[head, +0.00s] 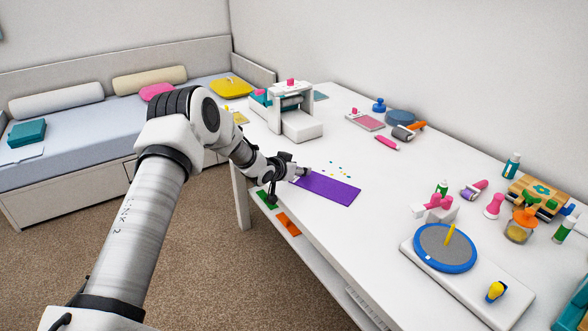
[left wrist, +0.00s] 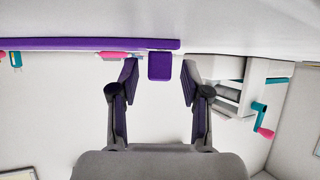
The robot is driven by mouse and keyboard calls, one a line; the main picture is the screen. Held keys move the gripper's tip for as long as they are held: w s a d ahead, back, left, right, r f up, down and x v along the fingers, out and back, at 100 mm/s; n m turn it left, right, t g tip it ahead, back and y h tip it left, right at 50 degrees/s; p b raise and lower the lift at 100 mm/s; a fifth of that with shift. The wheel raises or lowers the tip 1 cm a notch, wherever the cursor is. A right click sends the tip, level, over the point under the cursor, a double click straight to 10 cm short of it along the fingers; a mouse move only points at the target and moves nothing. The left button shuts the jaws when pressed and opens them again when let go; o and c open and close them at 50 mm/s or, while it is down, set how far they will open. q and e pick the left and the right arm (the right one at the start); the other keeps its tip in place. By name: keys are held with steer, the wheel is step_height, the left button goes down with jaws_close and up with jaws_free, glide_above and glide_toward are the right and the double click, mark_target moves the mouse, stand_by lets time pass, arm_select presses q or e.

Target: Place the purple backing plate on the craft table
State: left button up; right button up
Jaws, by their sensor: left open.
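The purple backing plate (head: 328,188) lies flat on the white craft table (head: 365,235), close to its front edge. My left gripper (head: 303,173) is at the plate's far left end, low over the table. In the left wrist view the plate (left wrist: 70,44) shows edge-on as a thin purple strip along the table surface. A small purple block (left wrist: 160,66) shows between the open fingertips (left wrist: 160,80), with a gap on both sides; I cannot tell whether it is part of the plate. My right gripper is not in view.
A white die-cutting machine (head: 293,110) stands behind the gripper. Small coloured dots (head: 336,169) lie just behind the plate. A blue-rimmed turntable (head: 445,248) is at the right. Coloured sheets (head: 287,223) lie on a shelf below. The table's middle is mostly clear.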

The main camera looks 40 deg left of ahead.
arm_select(q)
steer(key=p+v, duration=0.1)
steer(key=v, duration=1)
steer(key=shift+r+p, duration=0.25)
steer(key=shift+p, duration=0.1)
steer(key=shift+s+r, duration=0.1)
steer(key=shift+s, duration=0.35)
